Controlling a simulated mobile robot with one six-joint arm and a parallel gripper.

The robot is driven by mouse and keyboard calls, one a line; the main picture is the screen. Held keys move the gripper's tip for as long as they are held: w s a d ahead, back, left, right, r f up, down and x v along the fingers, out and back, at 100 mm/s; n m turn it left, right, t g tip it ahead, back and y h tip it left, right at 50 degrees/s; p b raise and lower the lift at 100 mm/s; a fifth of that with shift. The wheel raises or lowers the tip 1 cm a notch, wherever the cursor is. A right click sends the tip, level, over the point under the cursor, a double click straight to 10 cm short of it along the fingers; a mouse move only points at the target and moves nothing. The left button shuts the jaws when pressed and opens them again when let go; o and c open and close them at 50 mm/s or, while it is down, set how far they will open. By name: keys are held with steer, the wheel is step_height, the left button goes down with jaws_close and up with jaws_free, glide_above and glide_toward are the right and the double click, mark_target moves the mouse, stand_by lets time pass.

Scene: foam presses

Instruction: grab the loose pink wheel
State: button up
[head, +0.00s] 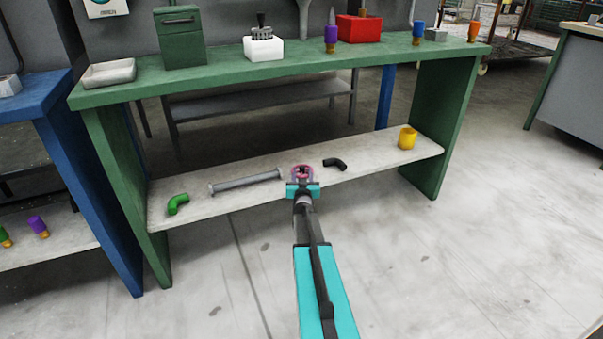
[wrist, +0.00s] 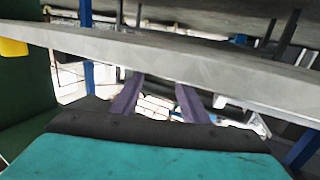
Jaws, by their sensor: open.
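The pink wheel (head: 303,165) lies on the pale lower shelf of the green workbench, near the middle of its length. In the head view my gripper (head: 302,175) overlaps it from the front and hides part of it. I cannot tell from this view whether they touch. In the wrist view my gripper (wrist: 157,97) shows two dark, spread fingers with nothing visible between them. The wheel cannot be made out in the wrist view. The shelf's edge (wrist: 180,65) crosses that view just beyond the fingertips.
On the shelf (head: 365,158), a grey bar (head: 245,182) and green elbow (head: 177,203) lie left of the wheel. A black elbow (head: 335,164) is close on its right, and a yellow cup (head: 407,138) farther right. The green bench top (head: 215,75) overhangs the shelf. The floor in front is clear.

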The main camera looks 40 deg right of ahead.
mark_target(302, 169)
steer(key=shift+b+x, duration=1.1)
steer(key=shift+x, duration=0.8)
steer(key=shift+w+d, duration=0.45)
steer(key=shift+w, duration=0.05)
jaws_close()
